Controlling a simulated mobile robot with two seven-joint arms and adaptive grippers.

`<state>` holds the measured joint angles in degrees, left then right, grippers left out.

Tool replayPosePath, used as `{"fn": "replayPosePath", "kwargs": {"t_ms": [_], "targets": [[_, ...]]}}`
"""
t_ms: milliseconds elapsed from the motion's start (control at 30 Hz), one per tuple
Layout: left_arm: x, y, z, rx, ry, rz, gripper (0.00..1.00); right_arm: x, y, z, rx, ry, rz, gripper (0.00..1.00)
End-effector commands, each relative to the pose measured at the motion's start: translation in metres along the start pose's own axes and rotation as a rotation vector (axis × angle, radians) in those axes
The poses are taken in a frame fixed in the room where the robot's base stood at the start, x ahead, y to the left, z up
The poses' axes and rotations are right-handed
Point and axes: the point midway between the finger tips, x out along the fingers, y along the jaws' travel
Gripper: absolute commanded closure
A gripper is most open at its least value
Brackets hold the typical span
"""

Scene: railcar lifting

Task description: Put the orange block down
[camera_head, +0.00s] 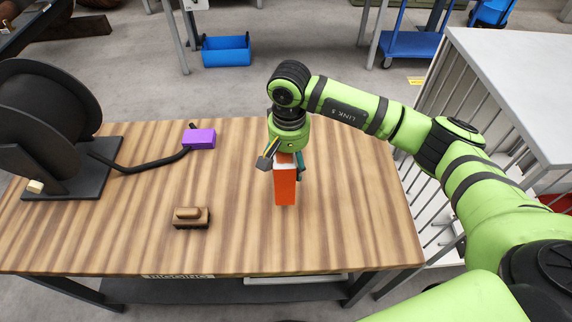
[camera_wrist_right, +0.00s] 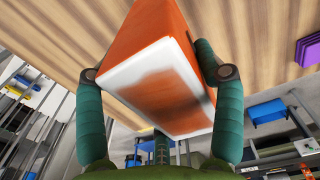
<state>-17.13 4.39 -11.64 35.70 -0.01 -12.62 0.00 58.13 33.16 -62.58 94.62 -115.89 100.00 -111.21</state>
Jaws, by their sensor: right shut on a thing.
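The orange block (camera_head: 285,187) is a tall orange box with a white-edged end, upright in the head view at the right half of the wooden table (camera_head: 340,200). My right gripper (camera_head: 283,162) is above it, shut on its upper end. In the right wrist view the orange block (camera_wrist_right: 160,75) sits between the two green fingers of my right gripper (camera_wrist_right: 158,75), with its white-edged end facing the camera. I cannot tell whether the block's lower end touches the table. My left gripper is not in view.
A small brown wooden block (camera_head: 191,217) lies left of the orange block. A purple box (camera_head: 199,138) on a black cable sits farther back, joined to a large black reel (camera_head: 45,120) at the left. A white railed cart (camera_head: 520,75) stands right of the table.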

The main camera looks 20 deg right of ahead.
Motion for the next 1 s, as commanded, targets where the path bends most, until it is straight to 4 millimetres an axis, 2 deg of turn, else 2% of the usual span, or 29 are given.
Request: {"fn": "replayPosePath", "kwargs": {"t_ms": [167, 300, 433, 833, 867, 900, 1000], "targets": [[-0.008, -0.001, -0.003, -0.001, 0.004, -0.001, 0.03, 0.008, -0.006, 0.001, 0.002, -0.002, -0.001, 0.85], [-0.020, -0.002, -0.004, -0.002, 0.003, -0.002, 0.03, 0.028, -0.006, 0.002, 0.003, -0.003, 0.000, 0.85], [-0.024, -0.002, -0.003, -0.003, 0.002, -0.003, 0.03, 0.041, -0.006, 0.001, 0.001, 0.001, -0.001, 0.85], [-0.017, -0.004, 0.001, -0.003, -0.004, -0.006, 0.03, 0.047, -0.006, 0.000, 0.000, 0.003, -0.002, 0.85], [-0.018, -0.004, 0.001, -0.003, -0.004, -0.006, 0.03, 0.047, -0.005, 0.000, 0.000, 0.002, 0.000, 0.23], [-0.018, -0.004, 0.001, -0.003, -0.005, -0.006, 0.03, 0.046, -0.005, 0.001, 0.000, 0.001, 0.000, 0.08], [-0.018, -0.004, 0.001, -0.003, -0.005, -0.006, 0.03, 0.046, -0.005, 0.001, 0.000, 0.001, 0.000, 0.08]]}}
